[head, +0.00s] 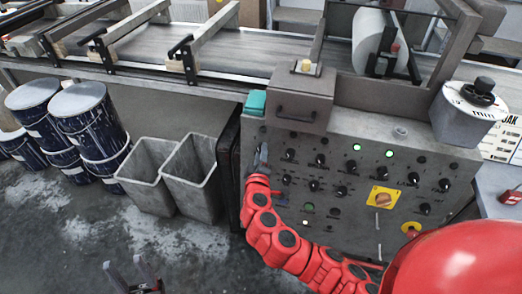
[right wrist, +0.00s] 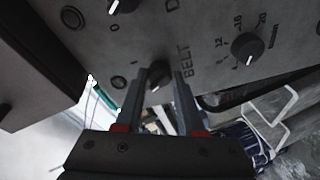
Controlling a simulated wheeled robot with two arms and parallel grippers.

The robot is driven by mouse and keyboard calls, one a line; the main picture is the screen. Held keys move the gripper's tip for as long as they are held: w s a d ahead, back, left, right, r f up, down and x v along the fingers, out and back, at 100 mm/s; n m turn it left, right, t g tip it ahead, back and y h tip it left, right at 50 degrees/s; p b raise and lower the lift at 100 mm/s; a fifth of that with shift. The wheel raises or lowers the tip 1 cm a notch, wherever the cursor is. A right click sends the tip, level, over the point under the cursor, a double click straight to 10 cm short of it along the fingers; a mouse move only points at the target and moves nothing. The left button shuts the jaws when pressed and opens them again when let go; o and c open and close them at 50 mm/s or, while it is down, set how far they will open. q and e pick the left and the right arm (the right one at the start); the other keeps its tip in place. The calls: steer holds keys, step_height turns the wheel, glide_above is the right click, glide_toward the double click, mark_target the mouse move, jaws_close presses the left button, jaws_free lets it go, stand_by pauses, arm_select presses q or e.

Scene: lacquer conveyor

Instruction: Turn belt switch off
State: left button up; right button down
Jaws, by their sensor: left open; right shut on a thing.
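The control panel (head: 345,140) is a grey cabinet with several black knobs and lit green lamps. In the right wrist view, the belt switch (right wrist: 157,72) is a small dark knob beside the word BELT, with a white mark on it. My right gripper (right wrist: 160,80) is shut on this knob, one finger on each side. In the head view, my right gripper (head: 262,155) is at the panel's left edge, and the knob cannot be made out there. My left gripper (head: 130,274) is open and empty, low over the floor at the bottom.
Other knobs sit close by, including a dial with numbers (right wrist: 247,46). A yellow-backed switch (head: 382,199) is on the panel's right part. Two grey bins (head: 150,178) and blue drums (head: 88,125) stand to the left. The conveyor (head: 150,50) runs behind.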

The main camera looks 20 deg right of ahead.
steer(key=shift+n, duration=0.4)
steer(key=c, duration=0.5)
jaws_free()
steer(key=shift+p+v, duration=1.35)
steer(key=shift+v, duration=7.35)
steer(key=shift+r, duration=0.15)
